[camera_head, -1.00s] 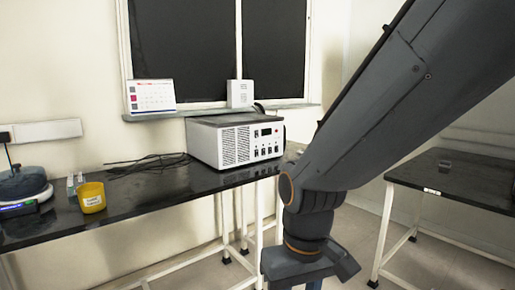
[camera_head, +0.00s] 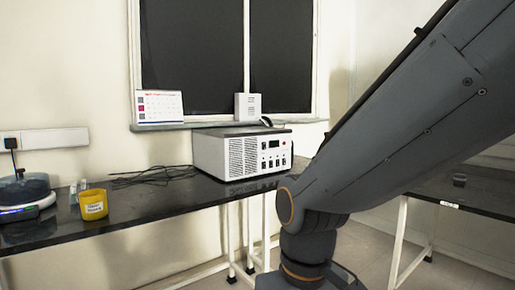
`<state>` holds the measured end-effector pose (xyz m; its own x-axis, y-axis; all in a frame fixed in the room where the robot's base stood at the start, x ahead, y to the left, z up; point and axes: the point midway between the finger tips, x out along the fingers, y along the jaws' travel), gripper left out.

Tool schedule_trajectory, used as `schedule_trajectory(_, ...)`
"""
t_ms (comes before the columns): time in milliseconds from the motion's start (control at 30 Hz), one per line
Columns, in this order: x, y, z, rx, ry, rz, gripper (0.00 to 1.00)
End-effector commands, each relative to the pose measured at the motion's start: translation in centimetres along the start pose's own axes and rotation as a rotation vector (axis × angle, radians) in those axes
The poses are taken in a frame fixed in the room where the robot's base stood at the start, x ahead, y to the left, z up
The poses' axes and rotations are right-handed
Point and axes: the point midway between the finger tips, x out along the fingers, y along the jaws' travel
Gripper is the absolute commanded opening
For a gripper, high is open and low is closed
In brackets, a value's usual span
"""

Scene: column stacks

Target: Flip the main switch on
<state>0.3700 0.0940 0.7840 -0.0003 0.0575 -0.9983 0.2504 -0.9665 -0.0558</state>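A white box-shaped instrument (camera_head: 243,154) with a dark top stands on the black bench at the middle of the view. Its front panel faces right and carries a small dark display and several small dark switches (camera_head: 273,162). Which one is the main switch, and how it is set, is too small to tell. The fingers of my gripper are not visible; the arm's end runs off the bottom edge.
The black bench (camera_head: 140,205) also holds a yellow cup (camera_head: 94,206), a round device (camera_head: 24,190) and loose dark cables (camera_head: 150,176). A calendar (camera_head: 159,107) and a white box (camera_head: 248,106) stand on the window sill. A second dark table (camera_head: 470,195) is at right, partly behind my arm.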

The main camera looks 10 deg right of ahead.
Motion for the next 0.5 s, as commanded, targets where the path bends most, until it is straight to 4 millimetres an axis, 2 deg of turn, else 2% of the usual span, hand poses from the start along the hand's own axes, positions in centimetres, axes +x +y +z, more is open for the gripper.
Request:
schedule_trajectory(33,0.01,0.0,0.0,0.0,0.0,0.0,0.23)
schedule_trajectory(167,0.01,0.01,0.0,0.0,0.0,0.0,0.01)
schedule_trajectory(500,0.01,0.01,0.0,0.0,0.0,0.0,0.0)
